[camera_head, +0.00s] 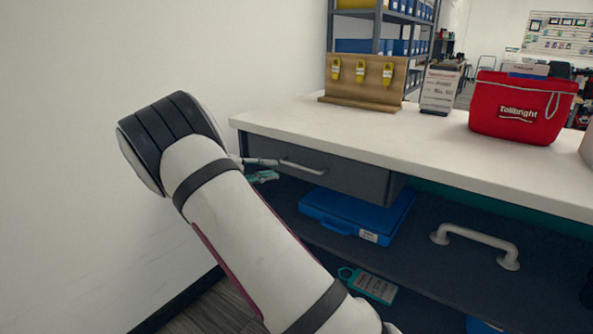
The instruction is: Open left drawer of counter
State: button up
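The counter (420,150) has a pale top, with a dark grey drawer (345,184) under its left part. The drawer has a light bar handle (303,168) across its front. Whether the drawer is fully shut or slightly out, I cannot tell. My gripper (270,169) is at the left end of the handle, partly hidden behind my white and black arm. Two fingers show, one above the other with a gap between them, and nothing is seen between them. The upper fingertip appears close to the handle's left end; contact is unclear.
A blue case (345,212) lies on the shelf below the drawer, with a white handle (475,242) to its right. A teal tag (372,287) is lower down. A red bag (520,108), a small sign (440,88) and a wooden stand (362,85) are on top. A white wall (80,80) is left.

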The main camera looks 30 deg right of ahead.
aim_at(298, 167)
jog(key=d, duration=0.3)
jog(key=d+f+b, duration=0.1)
jog(key=d, duration=0.3)
jog(key=d+f+b, duration=0.1)
jog(key=d, duration=0.2)
jog(key=shift+s+d, duration=0.2)
jog(key=shift+s, duration=0.1)
jog(key=shift+c, duration=0.3)
grip_shut()
